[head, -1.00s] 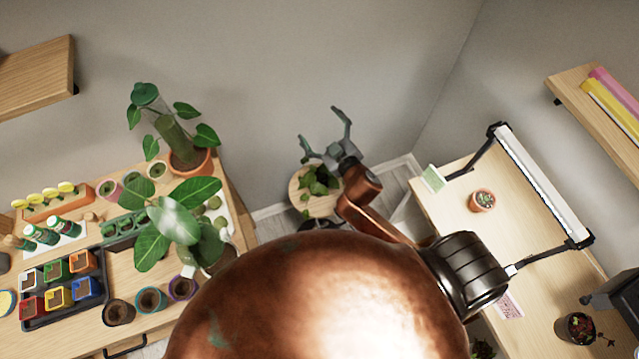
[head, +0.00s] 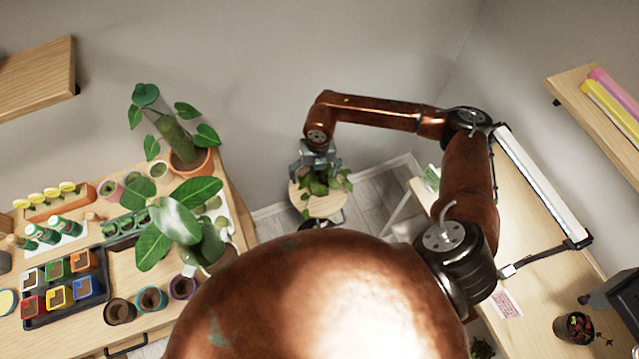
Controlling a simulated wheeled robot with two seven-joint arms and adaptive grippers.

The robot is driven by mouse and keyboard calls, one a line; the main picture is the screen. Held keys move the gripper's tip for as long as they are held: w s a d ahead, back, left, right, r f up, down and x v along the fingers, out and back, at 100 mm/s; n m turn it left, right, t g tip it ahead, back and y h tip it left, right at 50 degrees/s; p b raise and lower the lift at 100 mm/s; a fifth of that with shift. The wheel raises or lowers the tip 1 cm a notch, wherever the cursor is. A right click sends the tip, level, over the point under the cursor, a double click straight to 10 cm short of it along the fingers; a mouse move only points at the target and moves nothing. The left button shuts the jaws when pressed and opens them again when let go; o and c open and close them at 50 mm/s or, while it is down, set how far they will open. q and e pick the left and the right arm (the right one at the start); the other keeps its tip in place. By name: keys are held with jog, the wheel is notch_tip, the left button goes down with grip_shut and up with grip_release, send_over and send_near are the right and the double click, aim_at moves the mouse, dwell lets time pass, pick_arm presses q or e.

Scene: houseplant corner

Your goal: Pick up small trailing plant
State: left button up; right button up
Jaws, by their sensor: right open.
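The small trailing plant (head: 321,186) sits on a small round wooden stand (head: 318,207) near the back wall. Its green leaves hang out to the sides, and its pot is mostly hidden by leaves and the gripper. My right gripper (head: 317,168) is open and points down right above the plant, at its top leaves. I cannot tell whether its fingers touch the plant. My left gripper is not in view.
At left, a wooden bench (head: 128,268) holds a tall plant in a terracotta pot (head: 190,172), a large-leaved plant (head: 177,222) and a tray of coloured pots (head: 60,285). At right stands a desk (head: 540,295) with a lamp bar (head: 540,183). Floor shows beside the stand.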

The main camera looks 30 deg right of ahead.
aim_at(320, 182)
jog(key=shift+w+d+h, duration=0.25)
jog(key=shift+d+h, duration=0.05)
jog(key=shift+d, duration=0.7)
jog(key=shift+d+f, duration=0.25)
jog(key=shift+f, duration=0.1)
notch_tip(320, 182, down, 7)
jog(key=shift+w+a, duration=0.15)
jog(key=c, duration=1.4)
